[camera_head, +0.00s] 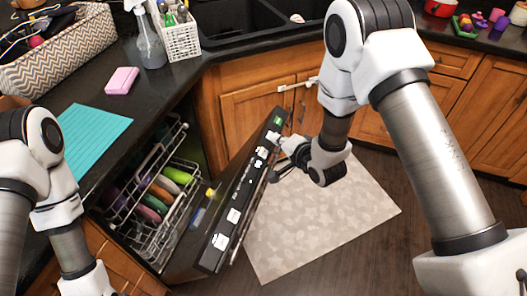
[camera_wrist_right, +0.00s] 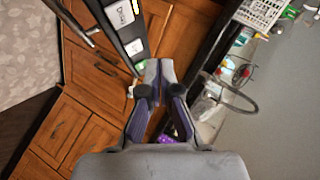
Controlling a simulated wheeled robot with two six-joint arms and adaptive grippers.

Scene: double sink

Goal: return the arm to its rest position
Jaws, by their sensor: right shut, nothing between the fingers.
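My right arm reaches down from the upper right in the head view. Its gripper (camera_head: 284,158) is beside the upper end of the open dishwasher door (camera_head: 232,205), over the floor mat; whether it touches the door I cannot tell. In the right wrist view the right gripper (camera_wrist_right: 158,72) is shut and empty, with its fingertips together. The door's labelled edge (camera_wrist_right: 122,28) shows just beyond the fingertips, to the left. My left arm hangs at the left of the head view, beside the counter, and its gripper fingers are out of the picture.
The dishwasher rack (camera_head: 150,232) holds several coloured dishes. The dark counter carries a teal mat (camera_head: 92,140), pink sponge (camera_head: 122,80), spray bottle (camera_head: 149,45), white caddy (camera_head: 180,40) and patterned basket (camera_head: 62,58). A pale floor mat (camera_head: 330,215) lies on open floor. Wooden cabinets (camera_head: 250,112) stand behind.

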